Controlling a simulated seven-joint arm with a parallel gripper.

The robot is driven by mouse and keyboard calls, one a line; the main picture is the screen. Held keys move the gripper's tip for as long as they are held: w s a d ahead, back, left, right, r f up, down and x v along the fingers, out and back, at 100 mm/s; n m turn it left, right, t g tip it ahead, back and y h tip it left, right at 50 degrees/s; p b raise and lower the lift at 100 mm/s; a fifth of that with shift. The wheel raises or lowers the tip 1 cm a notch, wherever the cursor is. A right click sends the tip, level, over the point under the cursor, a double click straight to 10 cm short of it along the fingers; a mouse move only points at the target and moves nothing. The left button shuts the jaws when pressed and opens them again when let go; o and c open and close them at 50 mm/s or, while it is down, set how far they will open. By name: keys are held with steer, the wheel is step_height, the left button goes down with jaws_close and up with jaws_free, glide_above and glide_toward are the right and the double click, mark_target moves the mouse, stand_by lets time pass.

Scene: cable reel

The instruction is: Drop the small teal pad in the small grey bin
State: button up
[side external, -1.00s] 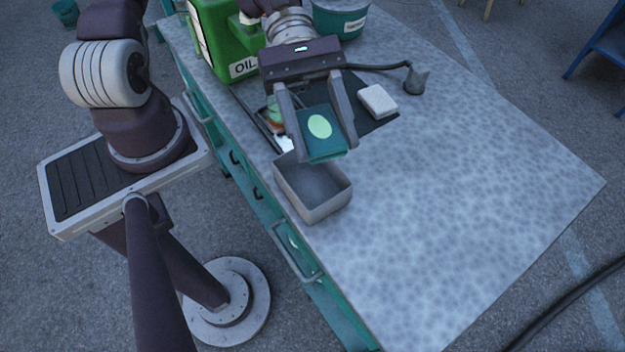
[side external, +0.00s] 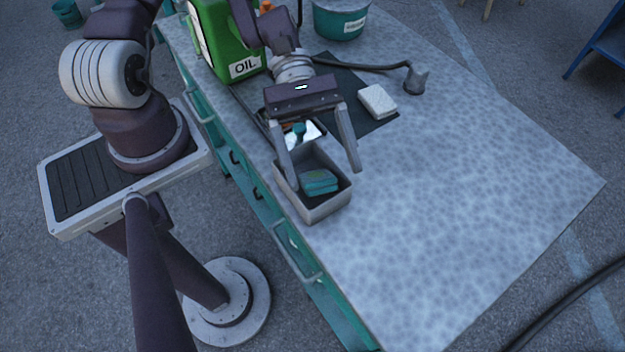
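The small teal pad (side external: 320,181) lies inside the small grey bin (side external: 325,209), against the bin's floor and near its right wall. The bin stands upright on the grey speckled table by its left edge. My gripper (side external: 322,174) is open and empty, its two fingers spread wide above the bin. The left finger overlaps the bin's left rim in this view; I cannot tell whether it touches. The right finger hangs past the bin's right side. The pad is apart from the fingers.
A green OIL can (side external: 222,40) and a teal tub (side external: 340,22) stand at the back. A white block (side external: 377,99) lies on a dark mat (side external: 352,87). A small grey object with a cable (side external: 416,80) sits to its right. The table's right side (side external: 460,190) is clear.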

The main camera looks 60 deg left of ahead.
steer(key=shift+a, duration=0.1)
steer(key=shift+w+a+r, duration=0.1)
steer(key=shift+w+a, duration=0.05)
steer(key=shift+a, duration=0.15)
steer(key=shift+w+a+r, duration=0.15)
steer(key=shift+a+r, duration=0.3)
steer(key=shift+a, duration=0.1)
steer(key=shift+w+a+r, duration=0.15)
steer(key=shift+a+r, duration=0.25)
steer(key=shift+a, duration=0.1)
step_height(320, 180, up, 6)
steer(key=shift+r, duration=0.15)
steer(key=shift+s+d, duration=0.1)
